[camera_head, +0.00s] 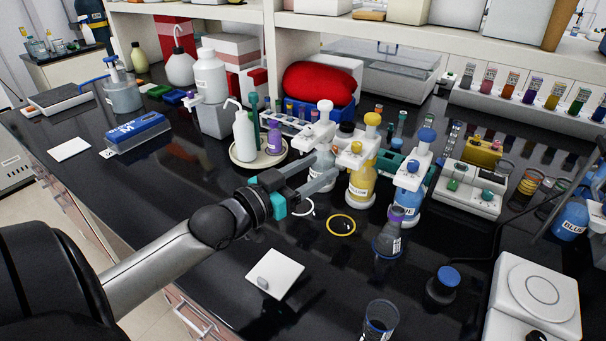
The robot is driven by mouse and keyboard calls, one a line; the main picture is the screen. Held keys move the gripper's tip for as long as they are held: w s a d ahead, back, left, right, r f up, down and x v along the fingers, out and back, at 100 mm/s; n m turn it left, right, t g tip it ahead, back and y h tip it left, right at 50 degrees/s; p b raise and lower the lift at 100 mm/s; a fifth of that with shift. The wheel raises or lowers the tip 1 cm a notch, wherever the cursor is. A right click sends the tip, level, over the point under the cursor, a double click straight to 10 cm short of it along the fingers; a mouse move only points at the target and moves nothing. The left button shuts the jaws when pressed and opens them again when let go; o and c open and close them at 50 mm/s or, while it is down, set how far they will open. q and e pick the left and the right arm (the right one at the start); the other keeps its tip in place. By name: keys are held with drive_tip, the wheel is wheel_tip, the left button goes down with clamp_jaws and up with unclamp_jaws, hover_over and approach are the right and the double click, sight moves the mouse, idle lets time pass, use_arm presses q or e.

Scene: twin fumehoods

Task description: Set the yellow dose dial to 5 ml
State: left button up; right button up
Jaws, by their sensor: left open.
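The yellow dispenser bottle (360,184) stands upright in the middle of a row of three, with a white head and a yellow cap (373,119). A small yellow part (356,147) shows on its white head. It may be the dose dial, but its setting is too small to read. My left gripper (332,163) reaches in from the left with its jaws apart. Its fingertips are close to the left side of the yellow dispenser and overlap the clear dispenser bottle (322,160) in view. I cannot tell whether they touch anything. My right gripper is not in view.
The blue dispenser (408,202) stands just right of the yellow one. A yellow ring (341,225) lies on the black bench in front, beside a dark flask (387,240). A tray (279,159) with wash bottles is behind my gripper. The front-left bench is largely clear.

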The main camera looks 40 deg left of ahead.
use_arm(q)
drive_tip(key=shift+s+a, duration=0.15)
drive_tip(key=shift+s, duration=0.6)
drive_tip(key=shift+s+a, duration=0.1)
drive_tip(key=shift+s, duration=0.6)
